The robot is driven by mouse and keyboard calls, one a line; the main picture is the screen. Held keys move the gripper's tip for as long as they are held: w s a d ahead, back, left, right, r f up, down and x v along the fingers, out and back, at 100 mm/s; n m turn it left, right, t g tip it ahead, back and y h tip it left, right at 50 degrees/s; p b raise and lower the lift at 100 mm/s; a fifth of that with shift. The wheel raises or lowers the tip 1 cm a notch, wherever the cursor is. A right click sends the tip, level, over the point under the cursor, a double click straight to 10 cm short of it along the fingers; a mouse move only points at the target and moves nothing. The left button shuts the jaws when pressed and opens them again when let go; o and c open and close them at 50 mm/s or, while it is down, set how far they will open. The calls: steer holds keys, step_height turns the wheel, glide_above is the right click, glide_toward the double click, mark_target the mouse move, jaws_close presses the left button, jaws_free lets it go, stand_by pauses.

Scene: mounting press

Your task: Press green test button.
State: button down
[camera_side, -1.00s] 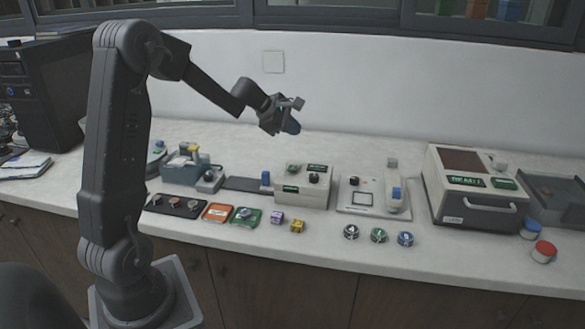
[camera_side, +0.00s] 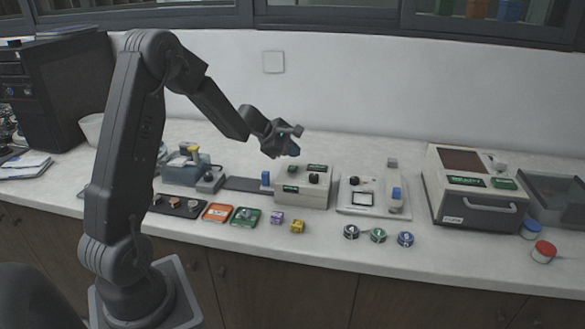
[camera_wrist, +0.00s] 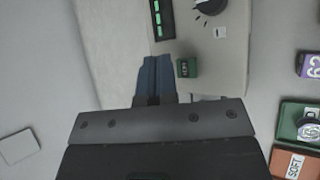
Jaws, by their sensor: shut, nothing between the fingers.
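A small green button (camera_wrist: 187,67) sits near the edge of a pale control box in the wrist view, with a label too small to read. In the side view the green button (camera_side: 293,169) shows on top of the box (camera_side: 303,196). My gripper (camera_side: 293,150) is just above and behind the button, pointing down, with its blue fingertips together. In the wrist view the shut blue fingertips (camera_wrist: 153,78) appear just left of the button. A gap to the box shows in the side view, and nothing is held.
The box also has a black knob (camera_wrist: 208,5) and a green-lit display (camera_wrist: 162,18). Yellow and purple cubes (camera_side: 297,226) and several round pucks (camera_side: 378,235) lie in front.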

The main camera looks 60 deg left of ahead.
mark_target(292, 168)
steer(key=shift+f, duration=0.95)
stand_by(1.4)
steer(key=shift+f, duration=0.4)
steer(key=shift+f, duration=0.5)
stand_by(0.6)
stand_by(0.3)
steer(key=shift+r, duration=0.95)
steer(key=shift+r, duration=2.45)
